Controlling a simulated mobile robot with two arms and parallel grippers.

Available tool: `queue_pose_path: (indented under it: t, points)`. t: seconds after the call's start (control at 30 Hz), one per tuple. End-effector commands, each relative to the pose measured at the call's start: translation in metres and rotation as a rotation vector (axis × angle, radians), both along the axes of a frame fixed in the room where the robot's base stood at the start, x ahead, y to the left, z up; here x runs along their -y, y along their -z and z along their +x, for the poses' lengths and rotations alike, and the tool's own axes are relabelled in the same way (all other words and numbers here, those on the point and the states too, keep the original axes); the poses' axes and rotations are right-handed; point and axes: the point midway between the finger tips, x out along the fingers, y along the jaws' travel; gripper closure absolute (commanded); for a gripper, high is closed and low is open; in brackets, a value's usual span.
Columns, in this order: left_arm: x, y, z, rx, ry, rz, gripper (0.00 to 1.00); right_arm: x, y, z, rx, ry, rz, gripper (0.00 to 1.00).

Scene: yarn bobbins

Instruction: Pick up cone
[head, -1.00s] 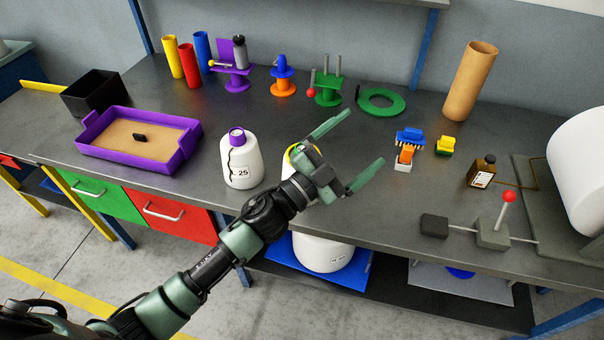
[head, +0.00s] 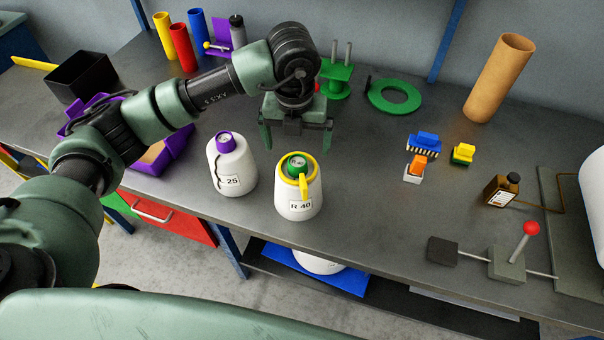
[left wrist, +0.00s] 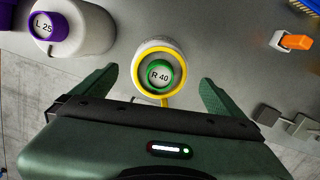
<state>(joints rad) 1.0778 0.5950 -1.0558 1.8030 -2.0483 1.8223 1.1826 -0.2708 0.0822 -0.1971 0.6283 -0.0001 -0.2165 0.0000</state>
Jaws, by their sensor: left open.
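A white yarn cone (head: 299,199) with a green top, a yellow ring and an "R 40" label stands upright near the table's front edge. A second white cone (head: 232,168) with a purple top and a "25" label stands to its left. My left gripper (head: 297,142) is open, pointing down, above and behind the R 40 cone in the head view. In the left wrist view the R 40 cone (left wrist: 160,73) shows between and beyond the open fingers, with nothing held. The purple-topped cone (left wrist: 72,27) is at upper left there. My right gripper is not in view.
A purple tray (head: 176,153) is partly hidden behind my left arm. Blue, orange and yellow brushes (head: 424,146), a brown bottle (head: 501,189) and a red-knobbed lever (head: 530,229) are to the right. A cardboard tube (head: 499,78) stands at the back. Table around the R 40 cone is clear.

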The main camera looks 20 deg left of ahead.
Motion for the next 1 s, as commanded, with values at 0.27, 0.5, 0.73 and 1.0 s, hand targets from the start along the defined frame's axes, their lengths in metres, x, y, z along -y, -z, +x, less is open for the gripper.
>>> queue_pose_path:
  t: [0.27, 0.5, 0.73, 1.0]
  points:
    - [0.002, 0.032, -0.001, -0.007, 0.002, -0.002, 0.0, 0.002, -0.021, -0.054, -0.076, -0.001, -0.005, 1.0]
    - [0.003, 0.063, 0.002, -0.002, 0.002, -0.004, 0.0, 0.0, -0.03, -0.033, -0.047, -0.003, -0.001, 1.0]
    - [0.003, 0.066, 0.003, 0.0, 0.005, -0.005, 0.0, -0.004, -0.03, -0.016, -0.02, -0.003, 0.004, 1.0]
    - [0.003, 0.065, 0.003, 0.0, 0.004, -0.005, 0.7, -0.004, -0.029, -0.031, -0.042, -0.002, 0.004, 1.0]
